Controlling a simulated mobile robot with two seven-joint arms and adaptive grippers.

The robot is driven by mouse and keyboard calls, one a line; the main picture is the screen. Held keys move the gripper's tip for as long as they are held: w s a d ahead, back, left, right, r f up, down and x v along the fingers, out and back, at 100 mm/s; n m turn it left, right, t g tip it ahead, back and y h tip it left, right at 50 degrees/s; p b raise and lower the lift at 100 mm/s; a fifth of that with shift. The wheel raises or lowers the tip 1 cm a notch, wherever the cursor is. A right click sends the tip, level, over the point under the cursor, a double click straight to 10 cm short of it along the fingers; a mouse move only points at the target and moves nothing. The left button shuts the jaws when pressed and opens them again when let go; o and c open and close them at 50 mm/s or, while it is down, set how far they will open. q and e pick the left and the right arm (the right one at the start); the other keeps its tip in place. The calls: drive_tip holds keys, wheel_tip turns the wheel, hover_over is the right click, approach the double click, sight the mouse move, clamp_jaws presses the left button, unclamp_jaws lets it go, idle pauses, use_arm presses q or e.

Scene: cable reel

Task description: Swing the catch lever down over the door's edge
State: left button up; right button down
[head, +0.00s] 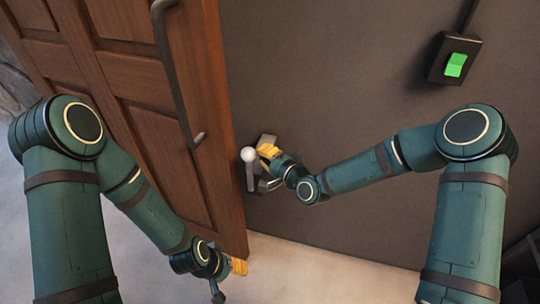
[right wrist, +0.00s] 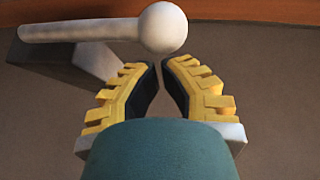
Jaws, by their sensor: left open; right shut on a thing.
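The catch lever (head: 250,176) is a pale rod with a white ball knob, beside the free edge of the brown wooden door (head: 215,130). In the right wrist view the lever (right wrist: 85,30) runs across the top to its ball, just beyond my fingertips. My right gripper (head: 266,152) has its yellow fingers closed in at the ball; in the right wrist view the fingers (right wrist: 161,75) converge at the knob, and the exact contact is hidden. My left gripper (head: 240,266) is open at the door's lower corner; its fingers are small and partly hidden.
A grey bracket (head: 267,140) sits on the dark wall (head: 330,70) behind the lever. The door has a long dark handle (head: 170,70). A black switch box with a green rocker (head: 456,64) is on the wall at upper right. The pale floor (head: 310,275) is clear below.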

sight(244, 150)
drive_tip(key=shift+a+r, duration=0.1)
drive_tip(key=shift+w+a+r+n+g+h+p, duration=0.1)
drive_tip(key=shift+w+a+n+g+h+p, duration=0.15)
drive_tip(key=shift+a, duration=0.2)
drive_tip(key=shift+w+a+r+n+g+h+p, duration=0.1)
drive_tip(key=shift+a+r+g+h+p, duration=0.05)
drive_tip(key=shift+a+p, duration=0.25)
drive_tip(key=shift+w+a+r+n+g+h+p, duration=0.15)
drive_tip(key=shift+a+g+h+p, duration=0.1)
drive_tip(key=shift+a, duration=0.25)
drive_tip(key=a, duration=0.1)
drive_tip(key=a+h+p, duration=0.1)
drive_tip(key=w+a+g, duration=0.1)
drive_tip(key=shift+a+n+p, duration=0.25)
drive_tip(key=shift+n+p, duration=0.05)
drive_tip(key=shift+n, duration=0.1)
drive_tip(key=shift+a+f+h, duration=0.15)
drive_tip(key=shift+a+h, duration=0.2)
drive_tip(key=shift+w+a+f+g+b, duration=0.15)
drive_tip(key=shift+w+a+f+b, duration=0.1)
drive_tip(key=shift+a, duration=0.25)
drive_tip(key=shift+w+a+f+g+b, duration=0.1)
drive_tip(key=shift+w+a, duration=0.1)
drive_tip(key=shift+a, duration=0.25)
drive_tip(key=shift+r, duration=0.1)
